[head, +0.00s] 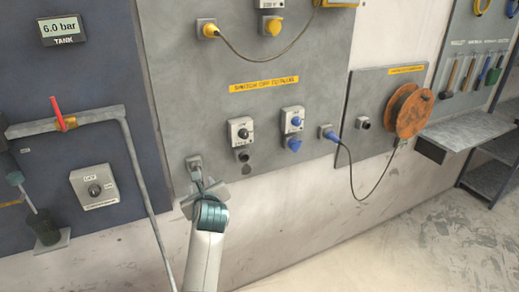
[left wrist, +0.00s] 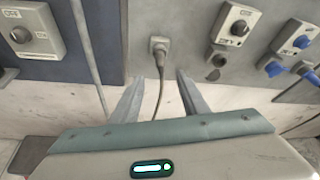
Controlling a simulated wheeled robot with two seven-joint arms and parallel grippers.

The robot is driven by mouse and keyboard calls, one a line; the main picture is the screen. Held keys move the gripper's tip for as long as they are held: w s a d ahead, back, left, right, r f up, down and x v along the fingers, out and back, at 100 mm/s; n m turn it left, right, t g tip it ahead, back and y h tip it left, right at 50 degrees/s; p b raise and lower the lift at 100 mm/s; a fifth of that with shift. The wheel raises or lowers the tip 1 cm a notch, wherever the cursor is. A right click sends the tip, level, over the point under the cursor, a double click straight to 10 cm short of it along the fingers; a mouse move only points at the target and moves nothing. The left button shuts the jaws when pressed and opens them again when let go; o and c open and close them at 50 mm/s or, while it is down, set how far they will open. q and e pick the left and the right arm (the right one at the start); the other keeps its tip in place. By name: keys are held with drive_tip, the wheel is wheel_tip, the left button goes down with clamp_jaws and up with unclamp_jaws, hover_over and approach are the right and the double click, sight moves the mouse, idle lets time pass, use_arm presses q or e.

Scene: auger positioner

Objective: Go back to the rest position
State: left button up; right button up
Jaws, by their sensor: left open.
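My left gripper (head: 203,183) is in front of the lower left of the grey wall panel (head: 265,165) in the head view. In the left wrist view its two fingers (left wrist: 160,82) are spread apart and nothing is clamped between them. A dark plug (left wrist: 159,50) sits in a small socket on the panel just beyond the fingertips. Its dark cable (left wrist: 161,88) hangs down in the gap between the fingers. In the head view that socket (head: 194,161) shows just above the gripper, and the arm hides most of the cable. My right gripper is not in view.
A grey pipe (head: 134,160) runs down to the left of my arm. Switch boxes (head: 240,129) and a blue plug with a cable (head: 343,146) are to the right. An orange reel (head: 411,111) and a shelf (head: 468,132) are farther right. The floor is clear at lower right.

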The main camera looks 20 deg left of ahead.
use_arm(q)
drive_tip(key=shift+f, duration=0.1)
wheel_tip(320, 180, down, 23)
drive_tip(key=d+m+t+y+b, duration=0.3)
drive_tip(key=m+b, duration=0.3)
drive_tip(key=m, duration=1)
drive_tip(key=s+d+f+m+h+b, duration=0.2)
drive_tip(key=s+d+f+m+h, duration=0.25)
drive_tip(key=f, duration=0.65)
drive_tip(key=s+d+f+m+h+b, duration=0.1)
drive_tip(key=s+d+f+m+h, duration=0.15)
drive_tip(key=d+f+m, duration=0.45)
drive_tip(key=s+d+f+m+h+b, duration=0.3)
drive_tip(key=f+m, duration=0.5)
drive_tip(key=f, duration=0.6)
drive_tip(key=s+d+f+m+g+h+b, duration=0.1)
drive_tip(key=s+d+f+m+g, duration=0.2)
drive_tip(key=s+f, duration=0.65)
drive_tip(key=s+d+f+m+g+h, duration=0.2)
drive_tip(key=s+f+m, duration=0.3)
drive_tip(key=s+f, duration=0.4)
drive_tip(key=s+a+f+m+g+b, duration=0.1)
drive_tip(key=s+f+m+g, duration=0.2)
drive_tip(key=s, duration=1.1)
drive_tip(key=s+a+f+m+g+b, duration=0.1)
drive_tip(key=s+f+m+g, duration=0.3)
drive_tip(key=s, duration=1)
wheel_tip(320, 180, down, 3)
drive_tip(key=shift+f+y, duration=0.1)
drive_tip(key=shift+y, duration=0.3)
